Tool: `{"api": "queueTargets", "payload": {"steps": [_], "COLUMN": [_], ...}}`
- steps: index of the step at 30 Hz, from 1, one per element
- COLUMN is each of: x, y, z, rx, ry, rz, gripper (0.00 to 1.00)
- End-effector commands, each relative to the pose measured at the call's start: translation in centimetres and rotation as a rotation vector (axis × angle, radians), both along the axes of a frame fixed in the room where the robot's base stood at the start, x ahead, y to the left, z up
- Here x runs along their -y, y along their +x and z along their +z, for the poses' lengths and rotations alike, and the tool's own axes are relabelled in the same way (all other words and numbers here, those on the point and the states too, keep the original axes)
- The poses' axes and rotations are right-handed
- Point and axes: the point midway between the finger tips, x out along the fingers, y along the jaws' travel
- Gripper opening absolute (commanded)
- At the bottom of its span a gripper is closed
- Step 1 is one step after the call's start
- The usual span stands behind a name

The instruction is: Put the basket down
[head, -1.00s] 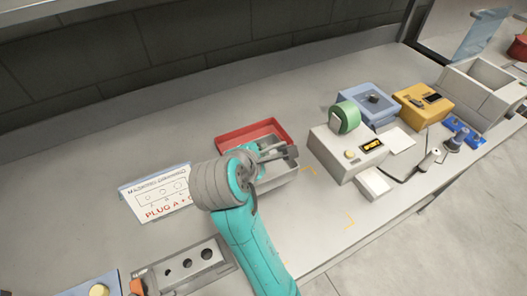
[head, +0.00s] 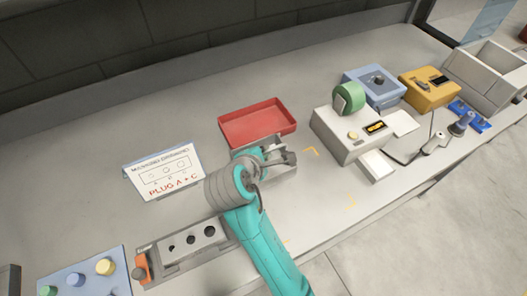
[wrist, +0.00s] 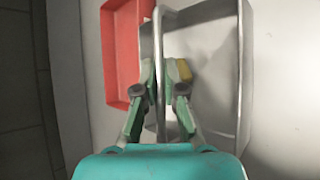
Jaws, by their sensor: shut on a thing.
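The basket (head: 284,168) is a grey metal box with a thin bar handle (wrist: 161,95), open at the top. In the head view my arm hides much of it. My gripper (head: 285,157) is shut on the handle; in the wrist view its green fingers (wrist: 161,70) meet around the bar. A small yellow piece (wrist: 184,69) shows beside the fingers, seemingly inside the basket. The basket is in front of the red tray (head: 258,122). I cannot tell whether its bottom touches the bench (head: 330,225).
A white box with a green roll (head: 350,98) stands farther right. A sign (head: 163,172) and a grey block with holes (head: 190,247) are left. The bench between the marks looks clear.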

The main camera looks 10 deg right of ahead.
Motion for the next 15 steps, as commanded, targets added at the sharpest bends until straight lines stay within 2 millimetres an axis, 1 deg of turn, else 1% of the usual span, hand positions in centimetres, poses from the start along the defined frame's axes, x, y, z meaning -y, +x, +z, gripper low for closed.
{"api": "queueTargets", "payload": {"steps": [2,3,5,15], "x": [0.01,0.00,0.00,0.00], "y": [0.00,0.01,0.01,0.00], "z": [-0.18,-0.16,-0.16,0.05], "rx": [0.000,0.000,0.000,0.000], "ry": [0.000,0.000,0.000,0.000], "rz": [0.000,0.000,0.000,0.000], "gripper": [0.00,0.18,0.33,0.34]}}
